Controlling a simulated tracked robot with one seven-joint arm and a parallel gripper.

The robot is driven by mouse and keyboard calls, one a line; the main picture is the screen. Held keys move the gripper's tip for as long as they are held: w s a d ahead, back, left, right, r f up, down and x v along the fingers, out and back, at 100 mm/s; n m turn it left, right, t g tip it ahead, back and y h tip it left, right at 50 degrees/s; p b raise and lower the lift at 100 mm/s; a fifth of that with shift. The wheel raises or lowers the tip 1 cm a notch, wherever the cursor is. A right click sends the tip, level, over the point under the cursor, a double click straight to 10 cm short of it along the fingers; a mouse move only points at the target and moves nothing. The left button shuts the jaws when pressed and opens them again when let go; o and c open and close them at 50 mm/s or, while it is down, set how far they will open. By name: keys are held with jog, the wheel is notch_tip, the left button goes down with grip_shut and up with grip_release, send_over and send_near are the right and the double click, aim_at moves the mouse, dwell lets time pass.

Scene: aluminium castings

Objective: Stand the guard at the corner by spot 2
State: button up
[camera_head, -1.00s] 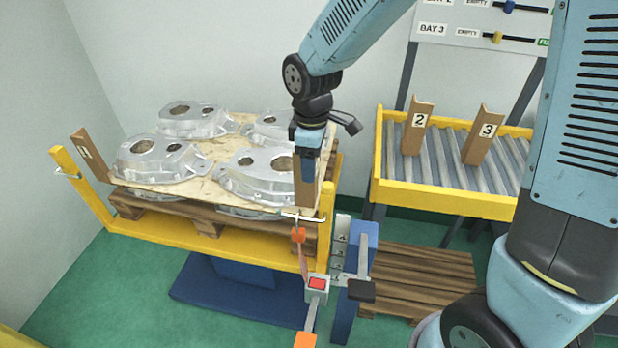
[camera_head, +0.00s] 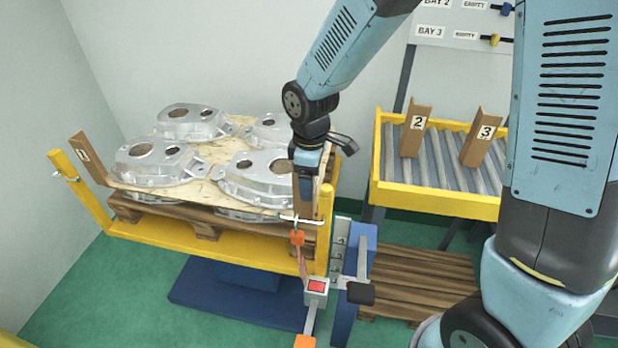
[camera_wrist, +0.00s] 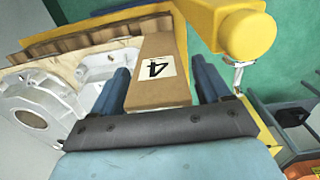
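My gripper (camera_head: 306,186) is over the near right corner of the loaded pallet and points down. It is shut on a brown angled guard (camera_head: 303,205), with a finger along each side of it. In the wrist view the guard (camera_wrist: 150,94) carries the number 4 and lies between the two blue fingers (camera_wrist: 162,72). The guard stands about upright at the corner; whether its foot touches the pallet is hidden. Guard 1 (camera_head: 90,158) stands tilted at the left corner. Guards 2 (camera_head: 415,132) and 3 (camera_head: 482,138) stand on the roller rack (camera_head: 432,198).
Several aluminium castings (camera_head: 155,160) lie on a wooden sheet over the pallet (camera_head: 205,222). A yellow frame (camera_head: 180,238) with posts borders it; a post (camera_head: 325,225) stands close to my gripper. A red-button box (camera_head: 316,288) is in front. An empty pallet (camera_head: 420,280) lies right.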

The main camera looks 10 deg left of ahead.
jog(key=shift+o, duration=0.3)
jog(key=shift+r, duration=0.1)
notch_tip(320, 180, up, 12)
jog(key=s+d+r+m+t, duration=0.1)
jog(key=d+r+m, duration=0.35)
jog(key=d, duration=0.45)
jog(key=s+d+r+m+t, duration=0.15)
jog(key=d+r+m, duration=0.3)
jog(key=d, duration=0.45)
jog(key=s+d+r+m+t, duration=0.3)
jog(key=s+d+m, duration=0.5)
jog(key=d, duration=0.4)
jog(key=shift+s+d+r, duration=0.15)
jog(key=shift+r, duration=0.25)
